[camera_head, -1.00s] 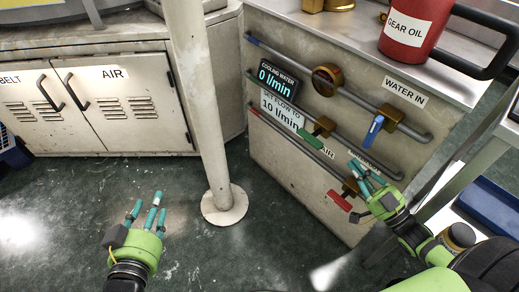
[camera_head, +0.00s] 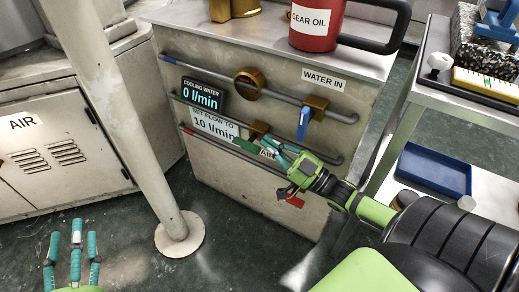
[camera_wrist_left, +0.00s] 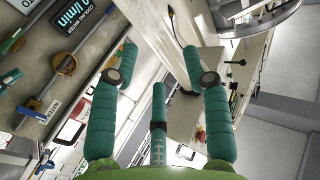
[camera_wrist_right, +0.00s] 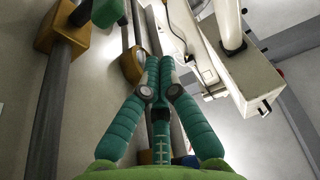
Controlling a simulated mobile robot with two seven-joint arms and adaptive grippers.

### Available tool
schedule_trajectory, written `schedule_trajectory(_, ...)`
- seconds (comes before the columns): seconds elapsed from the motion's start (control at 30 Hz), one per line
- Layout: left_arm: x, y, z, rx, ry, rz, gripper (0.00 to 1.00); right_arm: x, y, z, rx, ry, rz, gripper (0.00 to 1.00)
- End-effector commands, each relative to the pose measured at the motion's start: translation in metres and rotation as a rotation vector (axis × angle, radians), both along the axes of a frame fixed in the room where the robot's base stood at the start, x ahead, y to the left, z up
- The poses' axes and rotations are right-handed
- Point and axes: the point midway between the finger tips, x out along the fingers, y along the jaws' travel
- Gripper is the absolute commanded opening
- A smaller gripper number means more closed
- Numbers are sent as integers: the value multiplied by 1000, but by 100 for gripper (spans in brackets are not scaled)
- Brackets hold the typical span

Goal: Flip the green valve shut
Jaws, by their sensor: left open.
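The green valve handle (camera_head: 246,146) sits on the middle pipe of the panel, pointing down-left from its brass body (camera_head: 259,129). A green handle also shows at the top of the right wrist view (camera_wrist_right: 98,12). My right gripper (camera_head: 281,155) is just right of the green handle, in front of the panel. Its fingertips meet in the right wrist view, with nothing visible between them; I cannot tell whether they touch the handle. My left gripper (camera_head: 73,236) is open and empty over the floor at lower left. The display (camera_head: 202,95) reads 0 l/min.
A blue valve handle (camera_head: 303,124) is on the upper pipe. A red handle (camera_head: 294,201) sits low, partly behind my right gripper. A white post (camera_head: 128,130) stands left of the panel. A red gear oil can (camera_head: 315,30) stands on top. A cart with a blue tray (camera_head: 433,170) is right.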

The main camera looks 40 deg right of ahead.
Motion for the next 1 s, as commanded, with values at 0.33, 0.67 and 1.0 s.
schedule_trajectory(0.33,-27,-16,68,-103,-371,-68,48,29,12,-4,0,2,-1,0)
schedule_trajectory(0.67,-67,-19,111,-196,-663,-119,48,29,12,-25,0,1,0,0)
schedule_trajectory(1.0,-80,-18,122,-224,-744,-132,48,29,13,-29,0,1,1,0)
